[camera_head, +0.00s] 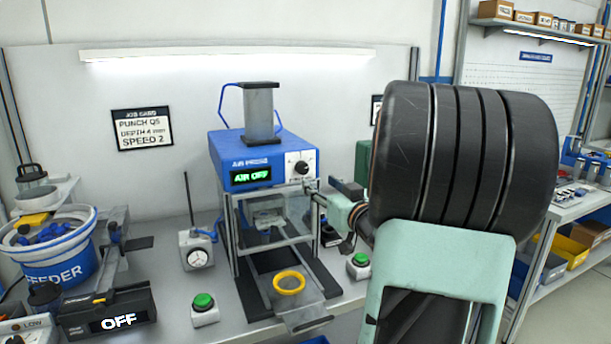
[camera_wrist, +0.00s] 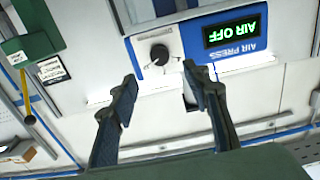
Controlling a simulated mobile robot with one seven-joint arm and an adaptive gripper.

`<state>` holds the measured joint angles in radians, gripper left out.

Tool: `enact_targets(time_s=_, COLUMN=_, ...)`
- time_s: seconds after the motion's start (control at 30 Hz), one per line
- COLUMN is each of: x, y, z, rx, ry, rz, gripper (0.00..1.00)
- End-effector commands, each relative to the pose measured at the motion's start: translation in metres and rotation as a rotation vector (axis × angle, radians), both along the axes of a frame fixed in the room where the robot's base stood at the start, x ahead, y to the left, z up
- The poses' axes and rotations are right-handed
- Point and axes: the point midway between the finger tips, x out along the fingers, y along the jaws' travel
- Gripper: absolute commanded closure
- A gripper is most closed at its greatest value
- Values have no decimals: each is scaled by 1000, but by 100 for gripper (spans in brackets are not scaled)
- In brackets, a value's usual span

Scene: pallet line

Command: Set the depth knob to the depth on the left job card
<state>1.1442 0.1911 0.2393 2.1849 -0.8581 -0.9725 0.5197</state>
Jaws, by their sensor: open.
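The left job card (camera_head: 142,129) hangs on the back wall and reads PUNCH Q5, a depth line that looks like 4, and SPEED 2. The blue air press (camera_head: 238,170) shows AIR OFF. Its black depth knob (camera_head: 302,168) sits on a white dial plate at the front right; it also shows in the wrist view (camera_wrist: 159,54). The knob's setting is too small to read. My gripper (camera_head: 311,186) is open and empty at the press front, close to the knob. In the wrist view its fingertips (camera_wrist: 160,78) are spread to either side below the knob, apparently not touching it.
A second card (camera_head: 376,108) is mostly hidden behind my arm. A dial gauge (camera_head: 197,250), green buttons (camera_head: 204,302) and a yellow ring (camera_head: 289,282) stand around the press. The blue feeder (camera_head: 55,260) and a box reading OFF (camera_head: 108,315) are at left.

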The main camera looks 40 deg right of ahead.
Motion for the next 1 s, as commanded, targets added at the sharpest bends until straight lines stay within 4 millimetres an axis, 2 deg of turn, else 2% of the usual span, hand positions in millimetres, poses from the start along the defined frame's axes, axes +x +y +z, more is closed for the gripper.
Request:
enact_targets(time_s=0.5, x=85, y=-20, z=1, rx=1, ry=0, rz=0, gripper=56)
enact_targets(time_s=0.7, x=99, y=-24, z=1, rx=2, ry=0, rz=-3, gripper=56)
enact_targets(time_s=1.0, x=100, y=-24, z=1, rx=1, ry=1, rz=-3, gripper=57)
